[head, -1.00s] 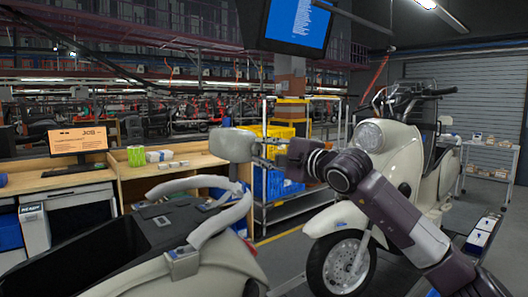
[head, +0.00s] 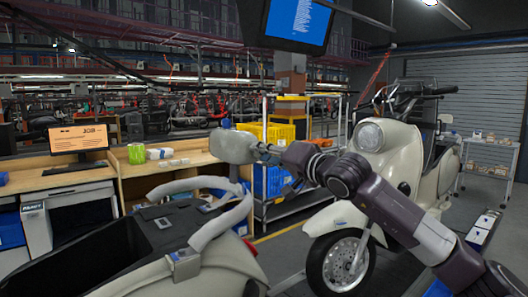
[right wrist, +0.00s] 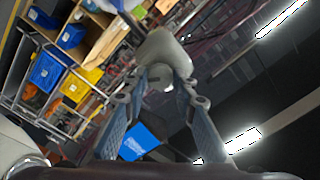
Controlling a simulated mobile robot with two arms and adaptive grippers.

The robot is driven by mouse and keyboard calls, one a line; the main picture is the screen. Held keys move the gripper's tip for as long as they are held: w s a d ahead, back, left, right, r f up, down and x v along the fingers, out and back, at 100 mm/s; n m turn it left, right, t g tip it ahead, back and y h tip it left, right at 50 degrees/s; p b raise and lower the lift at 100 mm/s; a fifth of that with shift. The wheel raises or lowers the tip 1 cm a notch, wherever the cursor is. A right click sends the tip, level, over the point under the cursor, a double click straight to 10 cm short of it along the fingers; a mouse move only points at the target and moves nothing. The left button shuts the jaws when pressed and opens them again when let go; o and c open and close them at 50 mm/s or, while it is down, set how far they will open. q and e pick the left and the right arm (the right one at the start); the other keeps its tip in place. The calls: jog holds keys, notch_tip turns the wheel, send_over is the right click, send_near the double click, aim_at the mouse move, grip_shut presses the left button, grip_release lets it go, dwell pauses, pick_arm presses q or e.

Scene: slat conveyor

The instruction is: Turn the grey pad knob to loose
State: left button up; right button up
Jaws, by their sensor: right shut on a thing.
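A pale grey, rounded pad (head: 233,146) stands above the back of the near scooter in the head view. My right gripper (head: 268,152) reaches it from the right. In the right wrist view the grey pad (right wrist: 166,48) lies just beyond the fingertips. A small pale knob (right wrist: 159,80) on its near side sits between the two fingers of my right gripper (right wrist: 162,84), which are shut on it. The knob is hidden in the head view, and I cannot read its setting. My left gripper is not in view.
The near cream scooter (head: 215,272) with grey curved rails fills the lower left. Another cream scooter (head: 345,225) stands behind my right arm. A desk with a monitor (head: 78,138) is at left, and a rack with yellow and blue bins (head: 281,132) stands behind the pad.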

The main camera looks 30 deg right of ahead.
jog(key=n+p, duration=0.1)
jog(key=n, duration=0.4)
jog(key=shift+f, duration=0.1)
jog(key=shift+n, duration=0.3)
dwell(0.4)
jog(key=o, duration=1.2)
jog(key=shift+c, duration=0.2)
jog(key=s, duration=1.2)
jog(key=shift+d, duration=0.45)
